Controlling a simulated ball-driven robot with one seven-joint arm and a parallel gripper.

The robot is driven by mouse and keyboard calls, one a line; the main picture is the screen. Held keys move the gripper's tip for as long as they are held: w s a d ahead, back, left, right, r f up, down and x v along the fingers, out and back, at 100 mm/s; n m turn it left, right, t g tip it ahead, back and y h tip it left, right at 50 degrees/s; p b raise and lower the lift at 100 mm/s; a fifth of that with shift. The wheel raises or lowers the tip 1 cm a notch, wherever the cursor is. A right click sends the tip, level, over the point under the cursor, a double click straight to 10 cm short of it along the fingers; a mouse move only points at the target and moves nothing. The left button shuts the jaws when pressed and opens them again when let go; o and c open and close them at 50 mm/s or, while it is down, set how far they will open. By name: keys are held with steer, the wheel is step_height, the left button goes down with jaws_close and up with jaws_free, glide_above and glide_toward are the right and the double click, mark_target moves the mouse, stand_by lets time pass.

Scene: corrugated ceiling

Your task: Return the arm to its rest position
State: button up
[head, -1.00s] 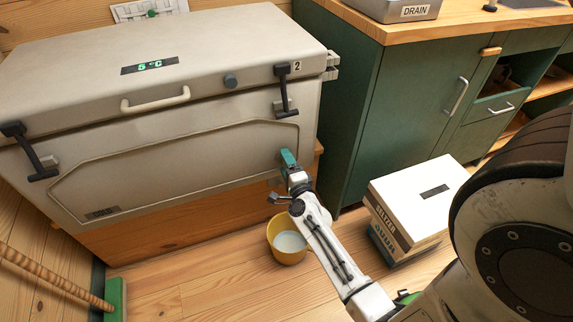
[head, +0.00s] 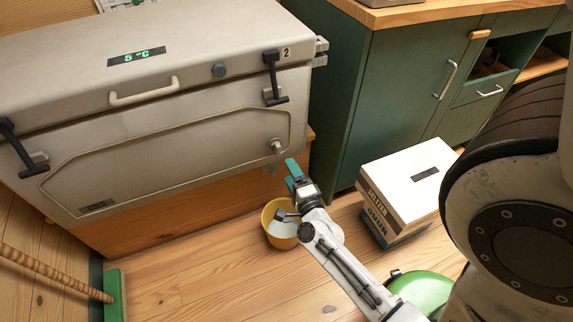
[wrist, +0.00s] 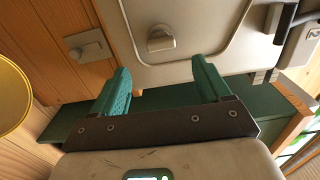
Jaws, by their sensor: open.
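My gripper (head: 293,174) is at the lower right of the chest cooler in the head view, with teal fingers. In the wrist view my gripper (wrist: 163,92) is open, its two teal fingers apart with nothing between them. A drain knob (head: 276,146) on the cooler's lower right front is just beyond the fingertips in the head view and apart from them. The knob (wrist: 160,38) also shows in the wrist view, past the fingers. My white arm reaches from the lower right, over the floor, and partly covers the yellow bucket.
The grey cooler (head: 170,150) has a shut lid and stands on a wooden base. A yellow bucket (head: 279,236) with pale liquid is on the floor below the gripper. Stacked boxes (head: 405,185) and a green cabinet (head: 400,90) are at right. A green broom (head: 114,293) is at left.

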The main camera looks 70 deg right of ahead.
steer(key=shift+s+a, duration=0.2)
steer(key=shift+a, duration=0.05)
stand_by(0.5)
steer(key=w+a+n+t+y, duration=0.2)
steer(key=w+a+n+y, duration=0.7)
steer(key=a+n+y, duration=0.3)
steer(key=s+a+f+n+g+y, duration=0.1)
steer(key=s+a+n+g+y, duration=0.1)
steer(key=s+a+n+g, duration=0.3)
steer(key=a+f+n+g+y, duration=0.1)
steer(key=a+n+g, duration=0.1)
steer(key=a+n, duration=0.5)
steer(key=s+r+n+g+h, duration=0.2)
steer(key=s+r+n+g, duration=0.15)
steer(key=s+g, duration=0.4)
step_height(320, 180, up, 22)
steer(key=s+t+p, duration=0.1)
steer(key=t+p, duration=0.1)
steer(key=p, duration=2)
steer(key=shift+s+d+f+y, duration=0.15)
steer(key=shift+s+f+y, duration=0.05)
steer(key=shift+s+y, duration=0.1)
